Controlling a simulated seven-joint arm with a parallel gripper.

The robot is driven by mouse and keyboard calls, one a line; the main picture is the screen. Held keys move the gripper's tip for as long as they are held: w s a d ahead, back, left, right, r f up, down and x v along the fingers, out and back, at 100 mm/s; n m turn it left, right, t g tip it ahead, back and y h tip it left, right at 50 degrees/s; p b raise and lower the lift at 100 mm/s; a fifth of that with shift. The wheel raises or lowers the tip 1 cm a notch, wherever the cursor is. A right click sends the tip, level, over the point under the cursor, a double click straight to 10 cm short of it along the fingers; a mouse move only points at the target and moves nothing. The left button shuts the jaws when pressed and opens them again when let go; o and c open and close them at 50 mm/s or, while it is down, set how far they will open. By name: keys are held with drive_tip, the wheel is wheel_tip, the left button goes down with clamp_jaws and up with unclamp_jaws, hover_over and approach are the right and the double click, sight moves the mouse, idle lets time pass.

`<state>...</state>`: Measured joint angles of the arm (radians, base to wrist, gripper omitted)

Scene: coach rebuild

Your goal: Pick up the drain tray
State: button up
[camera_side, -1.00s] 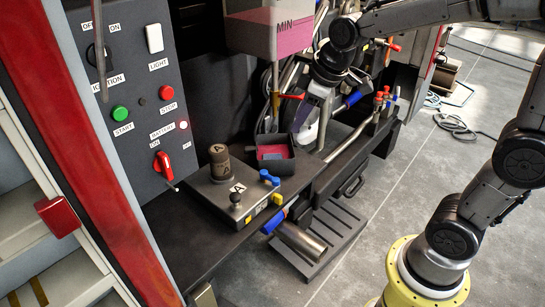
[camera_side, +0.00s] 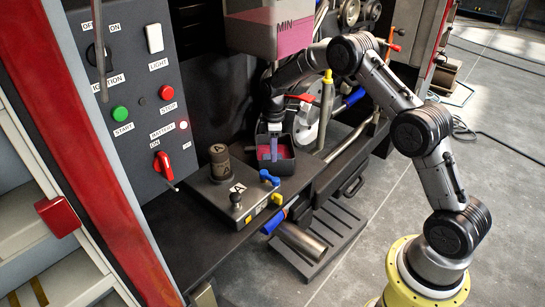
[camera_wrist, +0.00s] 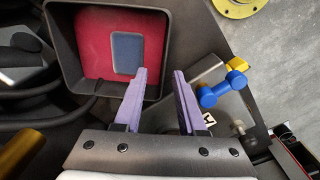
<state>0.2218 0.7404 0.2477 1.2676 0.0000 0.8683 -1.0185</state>
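The drain tray appears to be the small black open box (camera_side: 279,167) on the dark ledge below the pink-filled tank. In the wrist view the tray (camera_wrist: 63,50) has sloping walls and a red bottom with a blue-grey rectangle on it. My gripper (camera_side: 273,157) points down at the tray in the side view. In the wrist view its purple fingers (camera_wrist: 159,72) are apart, with the tray's right wall between them in the picture: one finger overlaps the inside, the other is outside. Contact and depth cannot be told.
The tank (camera_side: 265,38) marked MIN hangs just above my wrist. Pipes and a yellow-topped rod (camera_side: 326,95) stand to the right. A ribbed black platform (camera_side: 325,235) lies lower down.

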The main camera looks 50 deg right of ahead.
sight(274, 167)
drive_tip(key=shift+s+d+f, duration=0.1)
drive_tip(key=shift+d+f, duration=0.05)
drive_tip(key=shift+f, duration=0.55)
drive_tip(key=shift+s+a+f, duration=0.1)
drive_tip(key=shift+f, duration=1.5)
drive_tip(key=shift+s+a+f, duration=0.1)
drive_tip(key=shift+f, duration=1.45)
clamp_jaws()
drive_tip(key=shift+w+r, duration=0.2)
